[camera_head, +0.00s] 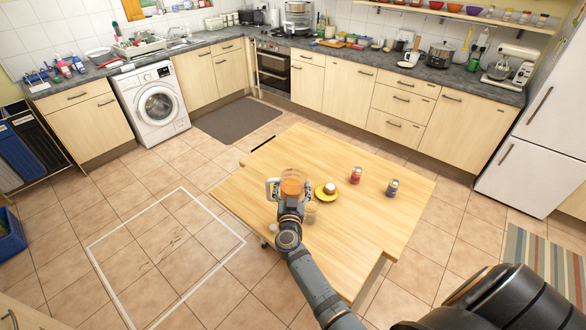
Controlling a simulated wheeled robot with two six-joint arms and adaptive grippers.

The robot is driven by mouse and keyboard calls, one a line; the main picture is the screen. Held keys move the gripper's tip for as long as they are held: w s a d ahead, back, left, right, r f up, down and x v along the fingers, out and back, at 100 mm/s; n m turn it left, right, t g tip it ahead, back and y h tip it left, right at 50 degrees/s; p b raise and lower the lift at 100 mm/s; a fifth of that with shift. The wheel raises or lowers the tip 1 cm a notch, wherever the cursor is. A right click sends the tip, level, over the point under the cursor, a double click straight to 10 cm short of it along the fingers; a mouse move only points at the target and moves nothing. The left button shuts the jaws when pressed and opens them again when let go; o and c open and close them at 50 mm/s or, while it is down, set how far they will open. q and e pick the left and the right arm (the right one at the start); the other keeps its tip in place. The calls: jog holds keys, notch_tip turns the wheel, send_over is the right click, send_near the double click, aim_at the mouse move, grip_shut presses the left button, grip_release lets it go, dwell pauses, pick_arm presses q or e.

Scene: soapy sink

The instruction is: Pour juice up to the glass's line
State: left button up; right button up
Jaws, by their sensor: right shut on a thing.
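A jug of orange juice (292,184) shows just beyond my right gripper (289,203), over the left part of the wooden table. A pale handle sticks out at its left side. My right gripper is shut on the jug, and the fingers and wrist hide its lower part. I cannot tell whether the jug is tilted or touches the table. A faint, see-through shape that may be the glass (311,214) shows just right of the gripper, partly hidden. No line on it can be made out. My left gripper is not in view.

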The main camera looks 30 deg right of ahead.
jog(key=shift+w+d+r+m+h, duration=0.2)
jog(key=shift+d+r+m+h, duration=0.2)
jog(key=shift+d+r+h, duration=0.25)
jog(key=shift+s+f, duration=0.1)
jog(key=f+b, duration=0.1)
jog(key=b, duration=0.1)
jog(key=f+m+b, duration=0.1)
jog(key=f+b, duration=0.1)
jog(key=shift+a+f+g+b, duration=0.2)
jog(key=shift+f+g+b, duration=0.05)
jog(key=shift+g+b, duration=0.15)
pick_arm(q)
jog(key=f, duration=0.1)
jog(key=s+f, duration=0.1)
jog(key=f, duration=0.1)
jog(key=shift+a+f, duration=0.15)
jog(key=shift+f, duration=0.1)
pick_arm(e)
jog(key=shift+r, duration=0.2)
pick_arm(q)
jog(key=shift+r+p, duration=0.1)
jog(key=shift+p, duration=0.25)
pick_arm(e)
jog(key=shift+f+m, duration=0.1)
jog(key=shift+m, duration=0.4)
jog(key=shift+a+f+m, duration=0.15)
jog(key=shift+m, duration=0.15)
jog(key=shift+f+y, duration=0.35)
jog(key=shift+f+m, duration=0.2)
jog(key=shift+m, duration=0.2)
